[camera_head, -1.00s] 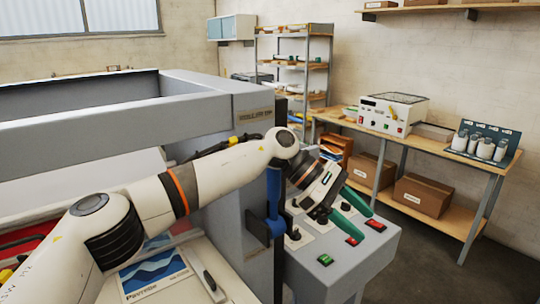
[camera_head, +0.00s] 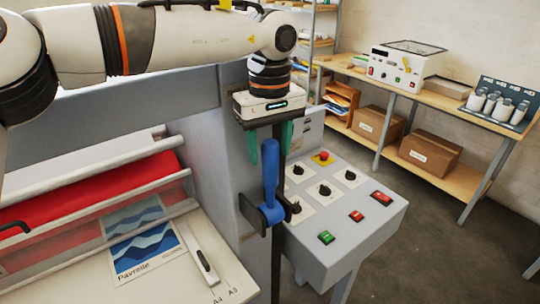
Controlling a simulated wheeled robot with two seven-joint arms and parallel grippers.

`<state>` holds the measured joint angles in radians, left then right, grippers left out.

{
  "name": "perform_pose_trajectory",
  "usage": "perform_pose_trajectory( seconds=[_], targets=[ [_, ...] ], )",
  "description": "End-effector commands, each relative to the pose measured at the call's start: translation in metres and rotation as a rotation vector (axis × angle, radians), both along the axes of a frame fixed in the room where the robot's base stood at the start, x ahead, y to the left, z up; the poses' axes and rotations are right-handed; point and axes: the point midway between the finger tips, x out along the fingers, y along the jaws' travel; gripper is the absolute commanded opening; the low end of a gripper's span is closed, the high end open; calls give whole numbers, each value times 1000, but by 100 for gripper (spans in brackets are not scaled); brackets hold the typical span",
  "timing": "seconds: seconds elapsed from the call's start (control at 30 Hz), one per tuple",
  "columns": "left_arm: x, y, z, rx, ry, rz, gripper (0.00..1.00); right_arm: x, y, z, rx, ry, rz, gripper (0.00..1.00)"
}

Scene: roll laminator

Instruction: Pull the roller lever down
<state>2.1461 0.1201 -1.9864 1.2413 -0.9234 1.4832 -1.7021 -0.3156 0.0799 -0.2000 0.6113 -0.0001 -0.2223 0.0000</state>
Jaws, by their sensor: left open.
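The roller lever is the blue handle (camera_head: 269,172) on a dark bracket at the right end of the grey laminator (camera_head: 208,160). It stands upright. My left gripper (camera_head: 270,152) points down from above, its green fingers apart, one on each side of the lever's upper end in the picture. I cannot tell whether either finger touches it. My left arm comes in across the top and hides part of the machine. My right gripper is not in view.
A control panel (camera_head: 371,228) with several knobs and buttons, including a red emergency button (camera_head: 323,157), juts out right of the lever. A poster (camera_head: 143,239) lies on the feed table. A workbench (camera_head: 455,178) with boxes stands behind, with open floor between.

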Motion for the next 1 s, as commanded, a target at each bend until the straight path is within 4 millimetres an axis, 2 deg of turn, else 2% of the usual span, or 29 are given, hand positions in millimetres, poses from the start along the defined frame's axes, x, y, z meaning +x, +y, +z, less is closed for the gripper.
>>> perform_pose_trajectory(
  seconds=[0.1,0.23,0.4,0.63,0.93,1.0],
  targets=[
    [-1,0,-17,1,3,0,51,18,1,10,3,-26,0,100],
    [0,0,-31,0,0,1,51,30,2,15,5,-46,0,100],
    [0,0,-39,-2,-1,1,51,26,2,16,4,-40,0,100],
    [0,0,-40,-2,-1,1,50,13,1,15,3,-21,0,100],
    [0,0,-39,-2,0,1,1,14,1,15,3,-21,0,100],
    [0,0,-39,-3,0,1,0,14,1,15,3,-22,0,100]
  ],
)
